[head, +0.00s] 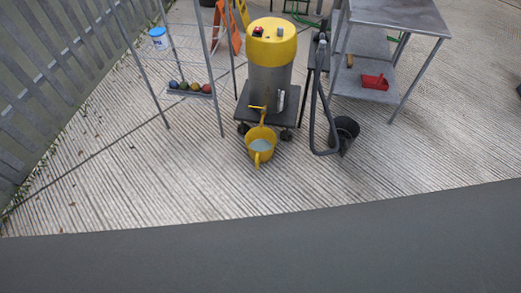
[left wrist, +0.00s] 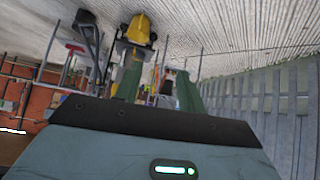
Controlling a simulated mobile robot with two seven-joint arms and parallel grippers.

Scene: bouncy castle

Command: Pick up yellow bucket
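The yellow bucket (head: 261,154) stands upright on the ribbed floor in the head view, with something pale inside. It is in front of a dark wheeled cart that carries a grey drum with a yellow top (head: 271,42). A yellow tap-like part reaches down to the bucket's back rim. The left wrist view is upside down and shows the yellow bucket (left wrist: 140,31) near its top, some way beyond the fingers. My left gripper (left wrist: 158,88) is open, with two greenish fingers apart and no object between them. Neither gripper shows in the head view.
A black bin (head: 346,132) and a hose stand right of the bucket. A metal table (head: 397,14) with a red dustpan (head: 375,81) on its lower shelf is at the right. A wire rack (head: 188,52) with several balls stands left. Floor in front is clear.

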